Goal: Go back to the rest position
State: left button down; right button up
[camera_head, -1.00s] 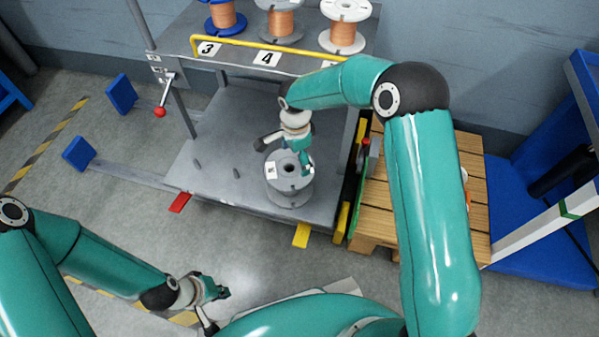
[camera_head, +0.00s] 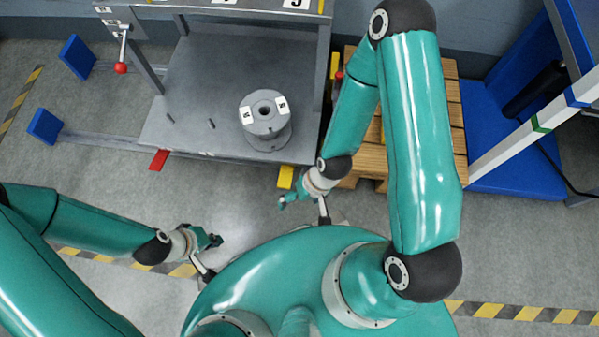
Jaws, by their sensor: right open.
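My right gripper (camera_head: 301,198) is open and empty, drawn back close to my body in front of the metal table (camera_head: 188,95). My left gripper (camera_head: 211,241) hangs low over the floor at the lower left, clear of everything; its fingers are small and I cannot tell whether they are open. A grey spool (camera_head: 266,124) with white labels on its top stands upright on the lower shelf of the table, apart from both grippers.
A wooden pallet (camera_head: 452,120) and a blue base (camera_head: 512,165) lie to the right. A lever with a red knob (camera_head: 121,67) is at the table's left. Red (camera_head: 159,159) and yellow (camera_head: 285,177) tabs mark its front. The floor between table and grippers is clear.

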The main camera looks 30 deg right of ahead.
jog(key=shift+r, duration=0.1)
notch_tip(320, 180, up, 33)
jog(key=p, duration=3.3)
jog(key=shift+r, duration=0.1)
